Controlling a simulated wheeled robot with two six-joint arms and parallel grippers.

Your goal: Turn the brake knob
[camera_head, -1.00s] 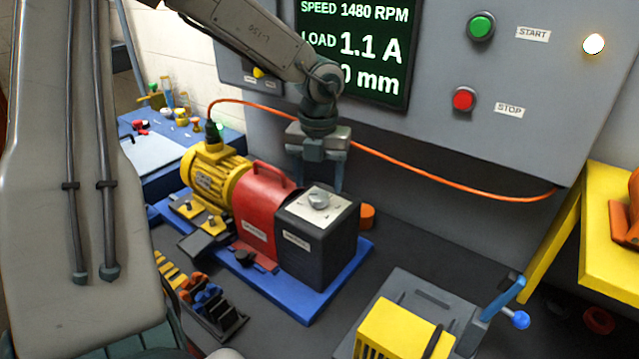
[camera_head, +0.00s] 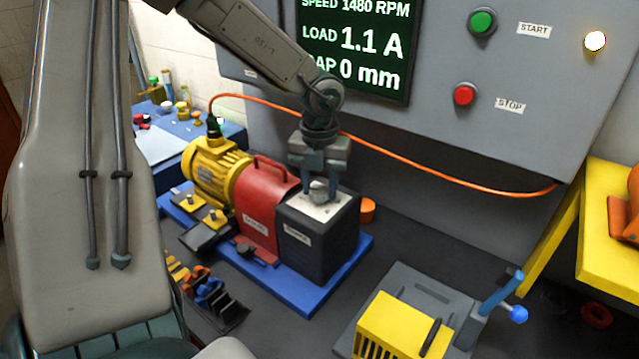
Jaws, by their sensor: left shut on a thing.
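The brake knob (camera_head: 319,190) is a small grey metal knob on a pale dial plate (camera_head: 338,207) on top of the black brake box (camera_head: 325,243). My left gripper (camera_head: 320,188) comes down from above and is shut on the knob, one finger on each side. The fingers hide part of the knob and dial. The brake box stands at the right end of a blue base (camera_head: 308,303), beside a red guard (camera_head: 262,215) and a yellow motor (camera_head: 212,170). My right gripper is out of view.
An orange cable (camera_head: 440,171) runs from the motor behind my gripper to the right. The panel behind carries a screen (camera_head: 358,48) reading 1.1 A and 0 mm. A yellow and grey device (camera_head: 405,330) stands at front right, and a tool rack (camera_head: 212,300) at front left.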

